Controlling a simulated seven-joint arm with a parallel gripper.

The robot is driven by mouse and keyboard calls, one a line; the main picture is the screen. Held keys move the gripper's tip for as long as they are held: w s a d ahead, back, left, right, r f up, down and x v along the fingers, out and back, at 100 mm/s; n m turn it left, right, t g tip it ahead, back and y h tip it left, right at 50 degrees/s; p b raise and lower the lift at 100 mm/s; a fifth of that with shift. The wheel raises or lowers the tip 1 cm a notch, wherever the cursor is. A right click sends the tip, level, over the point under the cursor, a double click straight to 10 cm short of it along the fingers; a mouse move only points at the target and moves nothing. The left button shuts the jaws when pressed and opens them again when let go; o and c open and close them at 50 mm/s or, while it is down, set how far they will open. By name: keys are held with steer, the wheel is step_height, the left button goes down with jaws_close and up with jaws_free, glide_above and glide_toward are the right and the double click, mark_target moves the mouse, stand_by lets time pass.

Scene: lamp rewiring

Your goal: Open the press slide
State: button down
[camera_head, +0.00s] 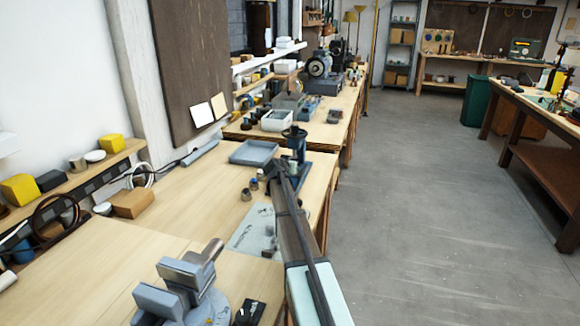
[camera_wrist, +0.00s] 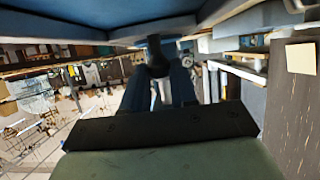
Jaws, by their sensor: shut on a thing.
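The blue press (camera_head: 297,148) with a round dark top stands near the right edge of the wooden bench. My gripper (camera_head: 277,174) is at its front, reached from the near side, and its fingertips are small and partly hidden by my arm in the head view. In the wrist view, the two fingers of my gripper (camera_wrist: 158,76) are closed around a dark rounded knob (camera_wrist: 157,57) below a broad blue surface (camera_wrist: 90,22), apparently the press. How far the slide stands open cannot be seen.
A grey-blue tray (camera_head: 254,153) and small dark cylinders (camera_head: 246,195) are to the left of the press. A grey vise (camera_head: 184,285) stands in the foreground. A printed mat (camera_head: 243,241) lies beside my arm. The floor (camera_head: 420,200) to the right is clear.

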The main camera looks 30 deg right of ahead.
steer(key=s+a, duration=0.9)
steer(key=shift+s, duration=0.1)
steer(key=c, duration=0.9)
jaws_free()
steer(key=v, duration=1.3)
steer(key=shift+s+a+r, duration=0.2)
steer(key=shift+a, duration=0.1)
steer(key=shift+d, duration=0.1)
